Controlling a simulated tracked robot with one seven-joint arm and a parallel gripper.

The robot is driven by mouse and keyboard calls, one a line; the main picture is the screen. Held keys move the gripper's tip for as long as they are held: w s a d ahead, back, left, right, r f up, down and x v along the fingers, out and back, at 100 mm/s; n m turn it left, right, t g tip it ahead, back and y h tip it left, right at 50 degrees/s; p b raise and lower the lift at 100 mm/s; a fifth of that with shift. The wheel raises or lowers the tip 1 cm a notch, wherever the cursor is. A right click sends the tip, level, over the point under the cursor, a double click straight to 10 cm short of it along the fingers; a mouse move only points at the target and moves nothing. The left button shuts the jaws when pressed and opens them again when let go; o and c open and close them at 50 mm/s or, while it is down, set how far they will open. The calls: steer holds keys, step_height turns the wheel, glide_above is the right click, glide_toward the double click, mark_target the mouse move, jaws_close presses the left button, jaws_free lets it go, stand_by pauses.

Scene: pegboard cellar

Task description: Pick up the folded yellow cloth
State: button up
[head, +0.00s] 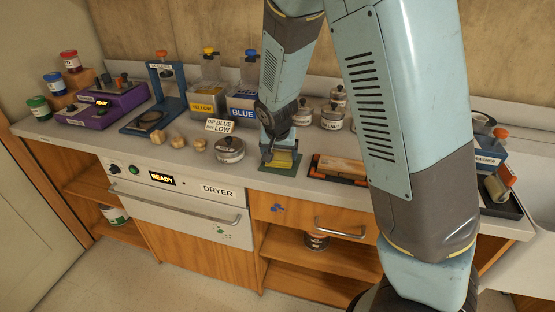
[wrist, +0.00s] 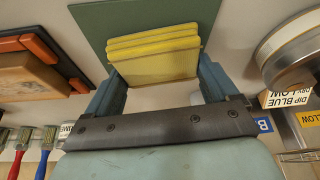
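The folded yellow cloth (head: 282,158) lies on a dark green mat (head: 266,169) on the counter. In the wrist view the cloth (wrist: 155,55) shows as a stack of several layers on the green mat (wrist: 88,22). My gripper (head: 269,157) is low over the mat, pointing down. In the wrist view its two blue fingers (wrist: 160,80) are wide apart, one at each side of the cloth's near part. I cannot tell whether they touch it. In the head view my gripper hides part of the cloth and mat.
A round metal tin (head: 229,149) and a "DIP BLUE DRY LOW" sign (head: 219,126) stand left of the mat. A tray with a wooden block (head: 340,167) lies close on the right. Yellow (head: 207,101) and blue tanks stand behind. The counter's front edge is near.

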mark_target(279, 155)
steer(key=c, duration=0.5)
steer(key=shift+r, duration=0.5)
step_height(279, 155, up, 2)
steer(key=shift+a+r, duration=0.1)
steer(key=shift+r, duration=0.15)
steer(key=s+d+r, duration=0.2)
steer(key=s+r, duration=0.1)
steer(key=s, duration=0.1)
steer(key=s+d+r, duration=0.2)
steer(key=s+r, duration=0.1)
steer(key=s, duration=0.1)
steer(key=s+d+r, duration=0.2)
steer(key=s+r, duration=0.1)
steer(key=s, duration=0.1)
steer(key=shift+s+r, duration=0.3)
steer(key=shift+s, duration=0.05)
